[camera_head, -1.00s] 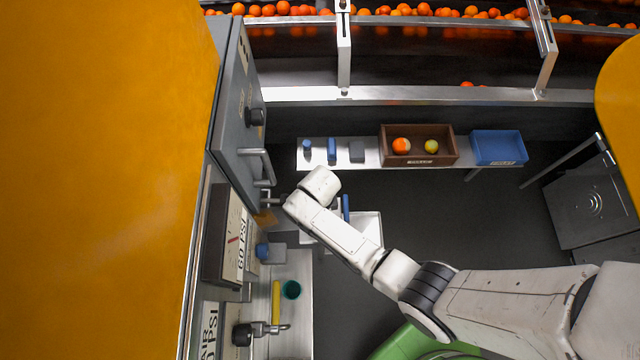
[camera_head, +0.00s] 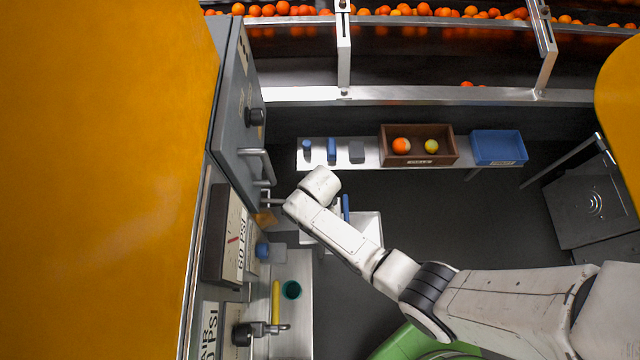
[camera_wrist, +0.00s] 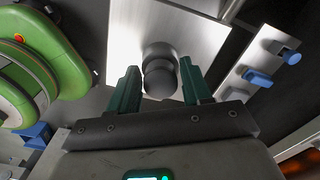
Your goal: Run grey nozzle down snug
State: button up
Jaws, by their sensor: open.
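In the wrist view a grey nozzle (camera_wrist: 160,80), a dark rounded part with a lighter grey, wider part behind it, stands out in front of a pale metal plate (camera_wrist: 205,38). My gripper (camera_wrist: 158,68) has its two dark green fingers apart, one on each side of the nozzle. A gap shows between the nozzle and each finger, so nothing is gripped. In the head view my wrist is beside the grey machine front (camera_head: 232,130), and it hides the fingers and the nozzle.
A shelf (camera_head: 370,160) at the back holds blue and grey pieces, a brown crate (camera_head: 420,160) with two fruits and a blue bin (camera_head: 498,147). A teal cup (camera_head: 291,290) and a yellow bar (camera_head: 276,300) are at lower left. Dark floor is open right of the arm.

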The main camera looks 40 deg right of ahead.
jog(key=shift+n, duration=0.3)
jog(key=shift+n, duration=0.9)
jog(key=c, duration=0.4)
jog(key=shift+m, duration=0.9)
jog(key=shift+c, duration=0.2)
jog(key=shift+m, duration=0.9)
